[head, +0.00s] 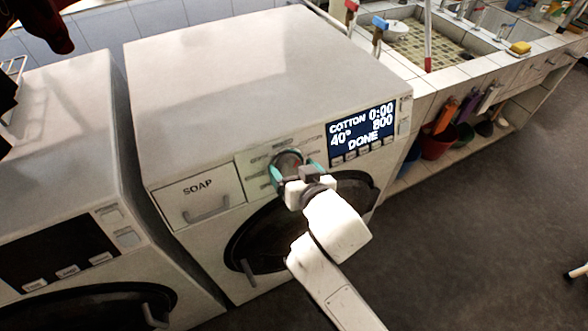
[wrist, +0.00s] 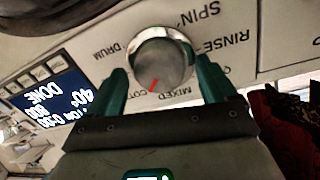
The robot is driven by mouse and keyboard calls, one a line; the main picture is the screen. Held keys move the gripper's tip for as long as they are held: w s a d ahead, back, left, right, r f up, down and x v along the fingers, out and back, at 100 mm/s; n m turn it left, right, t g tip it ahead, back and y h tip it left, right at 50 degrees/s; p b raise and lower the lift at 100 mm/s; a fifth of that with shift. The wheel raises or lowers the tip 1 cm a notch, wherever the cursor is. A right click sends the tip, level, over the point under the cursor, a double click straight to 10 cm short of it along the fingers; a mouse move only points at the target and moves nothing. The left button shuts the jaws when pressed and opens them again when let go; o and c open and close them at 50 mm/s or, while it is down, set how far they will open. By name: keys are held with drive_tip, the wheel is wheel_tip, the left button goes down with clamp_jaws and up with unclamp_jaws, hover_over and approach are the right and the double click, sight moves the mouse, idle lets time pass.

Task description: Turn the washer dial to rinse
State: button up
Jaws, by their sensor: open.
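The washer dial (head: 287,158) is a round silver knob on the front panel of the white washer (head: 240,75). In the wrist view the dial (wrist: 163,58) has a red mark at its edge, pointing to the gap between the partly hidden "COT..." label and "MIXED". The "RINSE" label (wrist: 226,42) is on the right in that view, below "SPIN". My gripper (head: 297,172) is open with teal fingers, one on each side of the dial. In the wrist view a finger of my gripper (wrist: 160,72) stands either side of the knob; I cannot tell whether they touch it.
A display (head: 362,130) beside the dial reads COTTON 40°, 0:00, 800, DONE. The soap drawer (head: 198,195) is left of the dial and the round door (head: 255,240) below. Another machine (head: 60,180) stands at left, a tiled sink (head: 430,45) at right.

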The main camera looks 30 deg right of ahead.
drive_tip(key=shift+c, duration=0.5)
drive_tip(key=c, duration=1)
drive_tip(key=shift+o, duration=0.2)
